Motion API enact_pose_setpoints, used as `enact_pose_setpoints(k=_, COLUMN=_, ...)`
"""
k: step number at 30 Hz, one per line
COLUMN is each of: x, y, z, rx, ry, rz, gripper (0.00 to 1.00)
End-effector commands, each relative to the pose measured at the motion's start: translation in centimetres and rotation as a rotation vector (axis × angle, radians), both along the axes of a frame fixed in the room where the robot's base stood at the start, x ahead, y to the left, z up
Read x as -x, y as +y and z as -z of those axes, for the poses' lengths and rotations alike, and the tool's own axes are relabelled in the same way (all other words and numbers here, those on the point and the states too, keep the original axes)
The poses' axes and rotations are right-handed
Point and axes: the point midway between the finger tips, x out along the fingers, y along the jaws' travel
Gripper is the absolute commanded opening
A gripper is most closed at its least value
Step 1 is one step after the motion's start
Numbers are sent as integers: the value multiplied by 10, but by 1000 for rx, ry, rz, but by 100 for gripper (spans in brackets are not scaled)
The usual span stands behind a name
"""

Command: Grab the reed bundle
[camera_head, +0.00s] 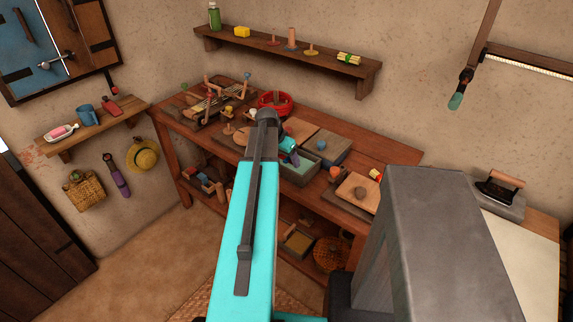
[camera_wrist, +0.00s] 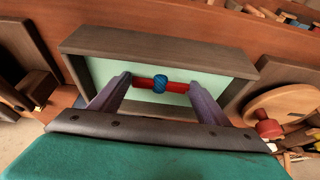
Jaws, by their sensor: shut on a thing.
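My gripper (camera_wrist: 159,91) is shut on a short red rod with a blue band around its middle (camera_wrist: 160,80). One finger is at each end of the rod. The rod is over a dark-rimmed tray with a pale green floor (camera_wrist: 140,45); I cannot tell whether it touches the floor. In the head view my gripper is mostly hidden behind my arm, at the tray (camera_head: 318,168) on the bench. A yellow-green bundle of thin sticks (camera_head: 349,57), which looks like a reed bundle, lies on the right end of the wall shelf, well away from my gripper.
A flat iron (camera_head: 497,188) stands at right.

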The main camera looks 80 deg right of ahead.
Motion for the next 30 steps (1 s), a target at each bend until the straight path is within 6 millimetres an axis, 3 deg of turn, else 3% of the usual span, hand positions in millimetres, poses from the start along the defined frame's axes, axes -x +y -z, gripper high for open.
enact_pose_setpoints(k=14, x=0, y=0, z=-11, rx=1, ry=0, rz=0, gripper=48)
enact_pose_setpoints(k=30, x=-1, y=-1, z=-73, rx=3, ry=-1, rz=-1, gripper=48)
